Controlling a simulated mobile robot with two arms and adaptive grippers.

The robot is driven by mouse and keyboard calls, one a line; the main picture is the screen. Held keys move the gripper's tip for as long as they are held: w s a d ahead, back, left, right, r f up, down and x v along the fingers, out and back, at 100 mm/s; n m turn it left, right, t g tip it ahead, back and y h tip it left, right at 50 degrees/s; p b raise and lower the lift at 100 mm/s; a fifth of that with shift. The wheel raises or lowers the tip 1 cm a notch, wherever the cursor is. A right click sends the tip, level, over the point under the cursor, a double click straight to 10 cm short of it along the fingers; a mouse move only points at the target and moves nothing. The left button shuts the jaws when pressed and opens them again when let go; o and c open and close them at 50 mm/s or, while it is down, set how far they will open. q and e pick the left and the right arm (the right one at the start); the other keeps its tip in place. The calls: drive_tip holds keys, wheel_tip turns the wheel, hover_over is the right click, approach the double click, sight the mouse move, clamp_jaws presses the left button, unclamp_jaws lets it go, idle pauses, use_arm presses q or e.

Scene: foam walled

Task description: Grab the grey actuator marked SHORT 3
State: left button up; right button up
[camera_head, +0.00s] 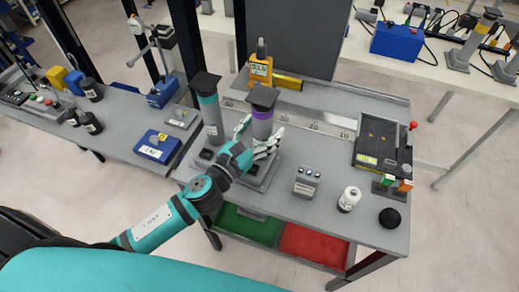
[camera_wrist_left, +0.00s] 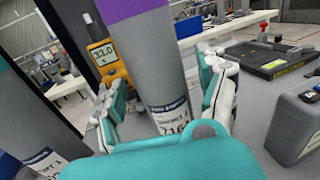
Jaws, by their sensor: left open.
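A grey cylindrical actuator with a purple band (camera_head: 262,127) stands upright in a base on the bench. Its label shows in the left wrist view (camera_wrist_left: 168,112); the top line seems to begin with SHORT, but its number is not clear to me. My left gripper (camera_head: 263,143) is open, with its white-and-teal fingers on either side of this actuator; I cannot tell whether they touch it. A second grey actuator with a teal band (camera_head: 211,115) stands to its left. Its label (camera_wrist_left: 43,162) appears to read SHORT 1. My right gripper is not in view.
A yellow meter (camera_head: 260,72) stands behind the actuators. To the right are a small grey box (camera_head: 306,182), a white bottle (camera_head: 349,199), a black round object (camera_head: 390,217) and a black device (camera_head: 377,140). Green (camera_head: 248,226) and red (camera_head: 313,245) bins sit below the front edge.

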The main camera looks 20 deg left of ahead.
use_arm(q)
drive_tip(key=shift+w, duration=0.15)
drive_tip(key=shift+c, duration=1)
clamp_jaws()
drive_tip(key=shift+r, duration=0.15)
